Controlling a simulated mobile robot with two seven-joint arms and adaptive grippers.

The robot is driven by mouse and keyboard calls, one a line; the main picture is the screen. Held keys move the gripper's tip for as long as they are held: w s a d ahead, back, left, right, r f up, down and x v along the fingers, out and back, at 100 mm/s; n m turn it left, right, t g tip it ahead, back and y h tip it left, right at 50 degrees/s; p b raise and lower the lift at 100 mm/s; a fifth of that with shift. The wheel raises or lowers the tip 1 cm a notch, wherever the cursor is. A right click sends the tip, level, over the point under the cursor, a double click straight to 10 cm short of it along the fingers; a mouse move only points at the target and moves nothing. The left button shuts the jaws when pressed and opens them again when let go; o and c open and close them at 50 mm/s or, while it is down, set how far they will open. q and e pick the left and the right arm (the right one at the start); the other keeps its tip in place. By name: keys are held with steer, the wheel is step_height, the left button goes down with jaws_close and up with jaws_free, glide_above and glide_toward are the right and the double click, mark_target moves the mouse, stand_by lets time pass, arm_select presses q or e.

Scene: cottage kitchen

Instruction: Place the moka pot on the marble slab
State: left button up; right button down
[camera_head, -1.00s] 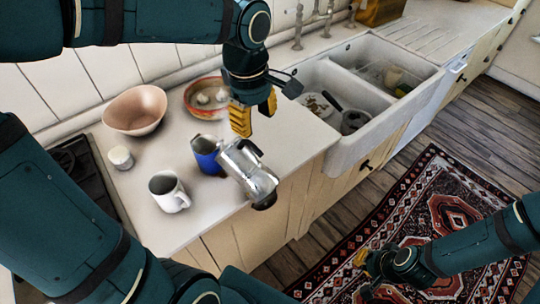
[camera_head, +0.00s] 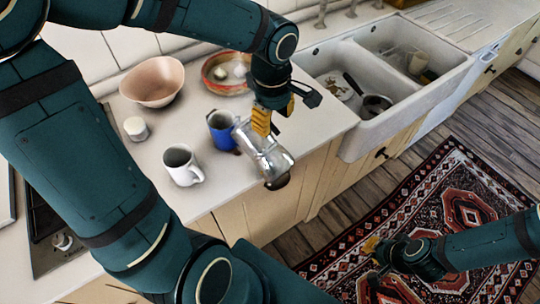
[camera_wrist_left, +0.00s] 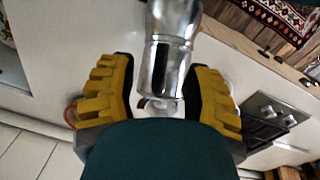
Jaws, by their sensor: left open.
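The silver moka pot (camera_head: 268,157) looks tilted in the head view, with one end at the front edge of the counter; I cannot tell whether it stands or lies. My left gripper (camera_head: 261,122) is open just above and behind it. In the left wrist view the shiny pot (camera_wrist_left: 170,62) reaches between the two open yellow fingers (camera_wrist_left: 165,95), with gaps on both sides. My own dark green gripper body hides what lies below. My right gripper (camera_head: 373,258) hangs over the rug; its opening is unclear. I cannot make out a marble slab.
A blue mug (camera_head: 221,131) stands close beside the pot. A white mug (camera_head: 182,166), small white jar (camera_head: 136,128), pink bowl (camera_head: 152,82) and red-rimmed bowl (camera_head: 226,73) stand on the counter (camera_head: 225,180). The double sink (camera_head: 385,85) is to the right, a stove (camera_head: 45,235) to the left.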

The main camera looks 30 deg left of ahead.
mark_target(273, 126)
arm_select(q)
step_height(273, 126, down, 4)
steer(key=shift+r, duration=0.1)
jaws_close()
